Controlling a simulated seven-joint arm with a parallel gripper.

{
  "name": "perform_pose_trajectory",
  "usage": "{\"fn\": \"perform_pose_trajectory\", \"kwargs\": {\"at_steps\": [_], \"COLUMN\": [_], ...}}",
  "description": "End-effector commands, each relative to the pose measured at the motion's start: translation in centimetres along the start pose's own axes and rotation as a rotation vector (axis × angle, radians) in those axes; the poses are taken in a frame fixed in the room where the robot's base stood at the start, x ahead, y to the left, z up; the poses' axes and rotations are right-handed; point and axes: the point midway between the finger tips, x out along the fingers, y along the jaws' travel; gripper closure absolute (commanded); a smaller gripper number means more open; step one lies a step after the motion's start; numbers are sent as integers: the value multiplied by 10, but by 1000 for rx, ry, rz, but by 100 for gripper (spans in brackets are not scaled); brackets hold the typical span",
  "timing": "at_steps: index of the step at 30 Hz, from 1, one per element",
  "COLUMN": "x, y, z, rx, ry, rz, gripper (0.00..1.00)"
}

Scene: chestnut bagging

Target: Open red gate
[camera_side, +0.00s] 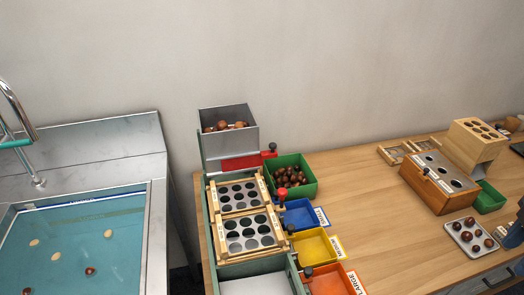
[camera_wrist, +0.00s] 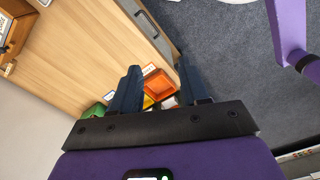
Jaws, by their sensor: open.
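The red gate (camera_side: 241,162) is a flat red plate at the lower front of the grey metal hopper (camera_side: 228,127) in the side view. A red piece with a dark knob (camera_side: 271,149) sticks out at its right end. The plate covers the hopper's lower front. Several chestnuts (camera_side: 222,126) lie in the hopper's top. My gripper (camera_wrist: 160,85) shows in the wrist view with its two dark fingers apart and nothing between them. It is away from the gate, which I cannot make out in the wrist view.
Below the hopper stand two wooden-framed hole plates (camera_side: 250,232). To their right are a green bin of chestnuts (camera_side: 309,180) and blue (camera_side: 301,222), yellow (camera_side: 314,248) and orange (camera_side: 328,281) trays. A water basin (camera_side: 75,250) is at left. The table's middle is clear.

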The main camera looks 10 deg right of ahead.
Motion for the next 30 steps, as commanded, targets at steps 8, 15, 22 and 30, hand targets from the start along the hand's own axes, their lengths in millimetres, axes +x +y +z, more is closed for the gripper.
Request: {"fn": "perform_pose_trajectory", "kwargs": {"at_steps": [8, 15, 22, 30], "x": [-12, -35, -54, -71], "y": [13, 46, 85, 138], "z": [-40, -127, -206, -288], "rx": [28, 82, 133, 190], "ry": [24, 81, 138, 206], "rz": [-6, -14, -14, -4], "gripper": [52, 52, 52, 52]}}
